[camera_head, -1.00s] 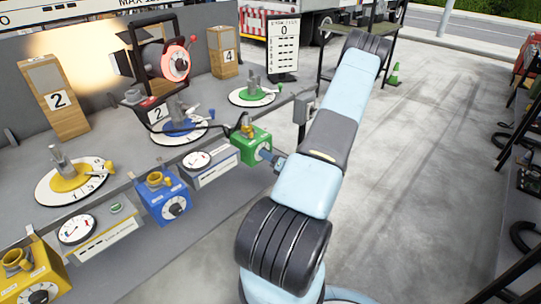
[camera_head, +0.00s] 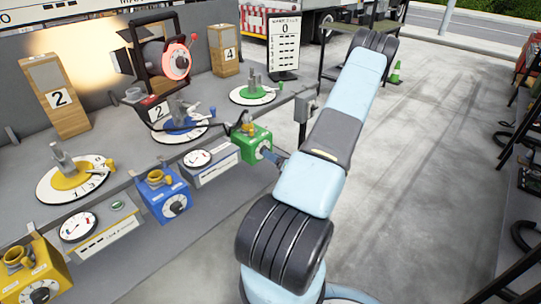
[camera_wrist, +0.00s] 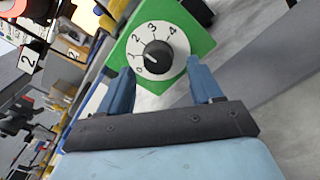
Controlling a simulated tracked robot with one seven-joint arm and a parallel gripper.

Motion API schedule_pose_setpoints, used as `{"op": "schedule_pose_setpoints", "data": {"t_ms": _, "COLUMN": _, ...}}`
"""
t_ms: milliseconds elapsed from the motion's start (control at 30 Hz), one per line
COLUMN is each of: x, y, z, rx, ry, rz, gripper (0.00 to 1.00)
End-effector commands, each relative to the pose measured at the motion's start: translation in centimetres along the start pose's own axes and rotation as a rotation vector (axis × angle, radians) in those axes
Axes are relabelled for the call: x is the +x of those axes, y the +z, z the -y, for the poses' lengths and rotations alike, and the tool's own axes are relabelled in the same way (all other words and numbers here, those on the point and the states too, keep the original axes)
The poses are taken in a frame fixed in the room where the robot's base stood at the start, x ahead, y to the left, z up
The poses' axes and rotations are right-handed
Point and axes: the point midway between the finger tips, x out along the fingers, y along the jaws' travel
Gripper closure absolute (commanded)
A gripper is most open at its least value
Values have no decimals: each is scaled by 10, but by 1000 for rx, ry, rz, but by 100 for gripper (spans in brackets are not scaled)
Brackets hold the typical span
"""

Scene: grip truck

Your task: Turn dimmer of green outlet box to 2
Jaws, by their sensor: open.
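The green outlet box (camera_head: 250,144) hangs at the front of the bench. In the wrist view the green outlet box (camera_wrist: 203,44) shows a white dial plate numbered 0 to 4, with a black round dimmer knob (camera_wrist: 157,57). The knob's white mark points left, near the 1. My gripper (camera_wrist: 158,68) is open, its two blue fingers apart on either side of the knob and a little short of it. Contact with the knob is not visible. In the head view my gripper (camera_head: 272,156) is at the box's dial side, partly hidden by my arm.
A blue outlet box (camera_head: 163,194) and a yellow one (camera_head: 36,273) stand farther left along the bench front. A grey meter panel (camera_head: 210,167) is beside the green box. Plugs sit on numbered discs on the bench (camera_head: 120,172). Open concrete floor lies right of my arm.

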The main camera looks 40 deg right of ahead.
Motion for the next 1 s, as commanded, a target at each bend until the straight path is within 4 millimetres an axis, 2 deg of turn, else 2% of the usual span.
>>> {"op": "schedule_pose_setpoints", "data": {"t_ms": 300, "x": -64, "y": 0, "z": 1, "rx": 2, "ry": -4, "rz": 2, "gripper": 36}}
{"op": "schedule_pose_setpoints", "data": {"t_ms": 500, "x": -95, "y": 0, "z": 1, "rx": 0, "ry": -4, "rz": 1, "gripper": 36}}
{"op": "schedule_pose_setpoints", "data": {"t_ms": 700, "x": -110, "y": 0, "z": 1, "rx": 0, "ry": -3, "rz": 1, "gripper": 36}}
{"op": "schedule_pose_setpoints", "data": {"t_ms": 1000, "x": -113, "y": -1, "z": 1, "rx": 1, "ry": -2, "rz": 0, "gripper": 36}}
